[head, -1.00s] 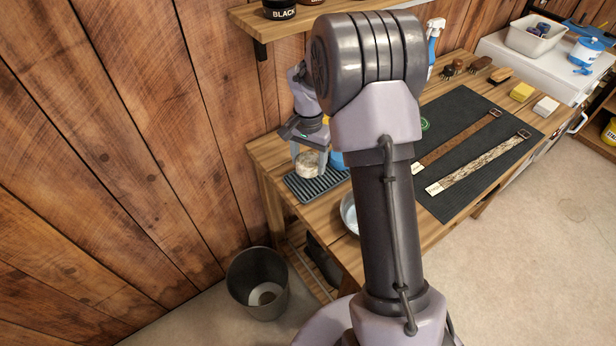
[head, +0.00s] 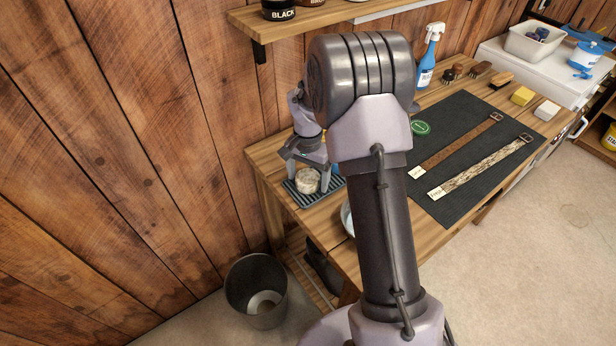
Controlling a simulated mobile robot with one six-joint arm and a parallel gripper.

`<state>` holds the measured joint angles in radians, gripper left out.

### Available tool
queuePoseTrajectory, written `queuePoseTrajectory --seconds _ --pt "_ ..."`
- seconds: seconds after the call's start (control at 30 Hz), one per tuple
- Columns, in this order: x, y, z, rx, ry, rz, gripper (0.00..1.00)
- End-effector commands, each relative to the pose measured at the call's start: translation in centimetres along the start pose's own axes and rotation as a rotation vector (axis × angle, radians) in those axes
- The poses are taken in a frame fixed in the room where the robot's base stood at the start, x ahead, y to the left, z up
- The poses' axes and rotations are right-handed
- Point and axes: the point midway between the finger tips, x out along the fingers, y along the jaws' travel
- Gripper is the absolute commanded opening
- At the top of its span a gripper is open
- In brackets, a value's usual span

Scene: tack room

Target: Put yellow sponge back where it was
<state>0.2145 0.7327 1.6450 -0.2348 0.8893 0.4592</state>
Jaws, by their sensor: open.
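A round, pale beige-yellow piece (head: 307,180), apparently a sponge, is on the dark striped mat (head: 304,199) at the bench's left end. My gripper (head: 308,184) points down over it, open, with one finger on each side. I cannot tell whether the fingers touch it. A bright yellow block (head: 522,95), which could also be a sponge, lies at the bench's far right, well away from my gripper. My arm hides the middle of the bench.
A white block (head: 547,110) lies near the yellow one. A black mat (head: 455,184) carries two straps. A blue-white spray bottle (head: 429,58) and brushes (head: 479,69) stand at the back. A bowl edge (head: 347,218) shows beside my arm. A bin (head: 256,291) stands on the floor.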

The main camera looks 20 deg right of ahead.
Motion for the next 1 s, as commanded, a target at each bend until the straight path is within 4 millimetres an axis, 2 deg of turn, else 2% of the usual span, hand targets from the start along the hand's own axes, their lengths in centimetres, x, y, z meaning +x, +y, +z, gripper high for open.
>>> queuePoseTrajectory --seconds 0.13,0.3,0.4,0.57,0.67,0.77,0.83,0.9,1.0 --pt "-2.5 -0.1 -0.1 0.000 0.003 -0.002 0.82" --pt "-7.7 -0.1 -0.1 0.000 0.003 -0.002 0.82" --pt "-10.1 0.0 0.0 0.000 0.002 -0.001 0.82" --pt "-12.2 0.0 0.0 -0.001 0.002 -0.002 0.82" --pt "-14.9 0.0 1.3 -0.028 0.019 -0.029 0.82" --pt "-20.7 0.7 5.6 -0.109 0.067 -0.104 0.82" --pt "-24.6 2.1 10.0 -0.185 0.108 -0.170 0.82" --pt "-27.5 4.0 14.5 -0.262 0.153 -0.237 0.82" --pt "-29.5 7.1 20.2 -0.362 0.214 -0.325 0.82"
